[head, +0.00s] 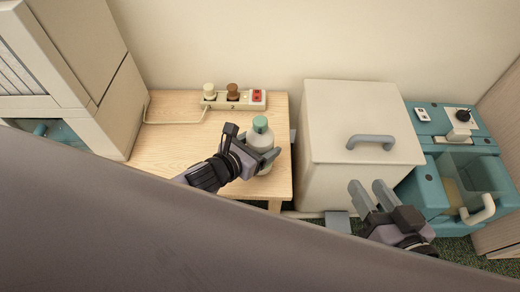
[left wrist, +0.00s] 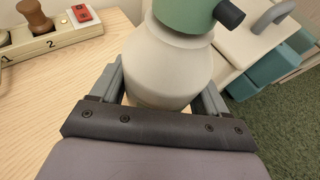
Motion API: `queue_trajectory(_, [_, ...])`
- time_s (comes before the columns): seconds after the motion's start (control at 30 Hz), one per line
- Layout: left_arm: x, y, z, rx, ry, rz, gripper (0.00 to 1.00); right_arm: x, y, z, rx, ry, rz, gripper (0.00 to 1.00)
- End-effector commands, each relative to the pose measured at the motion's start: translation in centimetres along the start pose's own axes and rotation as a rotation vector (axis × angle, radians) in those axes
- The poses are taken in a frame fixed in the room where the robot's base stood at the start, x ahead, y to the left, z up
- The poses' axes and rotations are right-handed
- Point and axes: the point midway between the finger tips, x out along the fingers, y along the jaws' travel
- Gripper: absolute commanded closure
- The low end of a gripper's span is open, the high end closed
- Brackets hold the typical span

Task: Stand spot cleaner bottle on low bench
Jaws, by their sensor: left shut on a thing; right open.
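The spot cleaner bottle (head: 259,136), pale with a green cap, is upright at the right part of the low wooden bench (head: 185,142). My left gripper (head: 262,156) is shut on its body. In the left wrist view the bottle (left wrist: 170,65) fills the space between the two fingers of my left gripper (left wrist: 160,95), over or on the bench top (left wrist: 50,95). Its base is hidden, so I cannot tell whether it touches the bench. My right gripper (head: 372,197) is open and empty, in front of the white lidded box.
A power strip (head: 234,99) with plugs and a red switch lies along the bench's back edge. A white box (head: 355,125) with a grey handle stands right of the bench. A teal machine (head: 455,165) is further right. A beige cabinet (head: 75,75) stands at left.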

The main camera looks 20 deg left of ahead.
Motion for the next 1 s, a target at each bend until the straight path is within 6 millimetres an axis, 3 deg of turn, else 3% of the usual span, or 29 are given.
queue_trajectory(0.47, [0.4, 0.0, -0.71, 0.001, -0.006, -0.001, 0.75, -0.19, 0.28, 0.07, -0.025, 0.014, 0.011, 0.57])
queue_trajectory(0.5, [0.38, 0.02, -0.9, 0.0, -0.001, 0.0, 0.19, -0.23, 0.28, 0.01, -0.027, 0.016, 0.012, 0.57])
queue_trajectory(0.57, [0.37, 0.02, -0.87, 0.0, -0.001, 0.0, 0.0, -0.24, 0.27, -0.02, -0.027, 0.016, 0.012, 0.57])
queue_trajectory(1.0, [-0.02, 0.31, -0.14, 0.002, 0.0, 0.001, 0.0, -0.36, -0.1, -0.4, -0.005, 0.004, -0.001, 0.57])
